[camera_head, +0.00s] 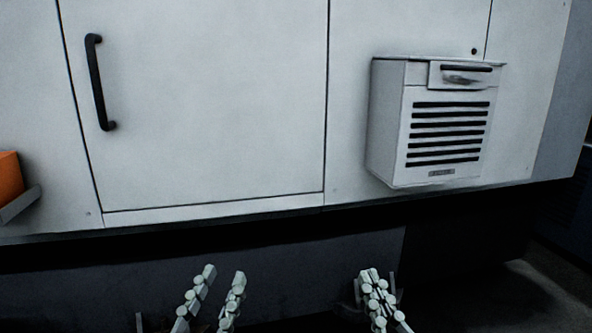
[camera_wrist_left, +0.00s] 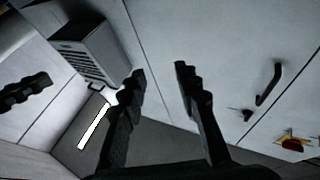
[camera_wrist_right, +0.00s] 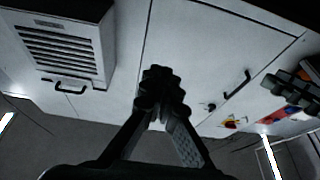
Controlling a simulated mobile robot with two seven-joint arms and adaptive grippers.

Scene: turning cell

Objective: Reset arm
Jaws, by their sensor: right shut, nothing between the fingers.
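My left gripper (camera_head: 222,281) shows at the bottom of the head view, left of centre. Its two fingers stand apart with nothing between them, and the left wrist view shows the same open fingers (camera_wrist_left: 160,75). My right gripper (camera_head: 374,281) is at the bottom of the head view, right of centre. Its fingers are together, and the right wrist view shows the closed fingertips (camera_wrist_right: 160,80) with nothing held. Both grippers are in front of the machine's lower edge and apart from each other.
A white machine cabinet (camera_head: 220,110) fills the view, with a door handle (camera_head: 97,82) at left. A louvred box (camera_head: 435,125) juts out from its front at right. An orange object (camera_head: 10,178) sits at the left edge. The space below the cabinet is dark.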

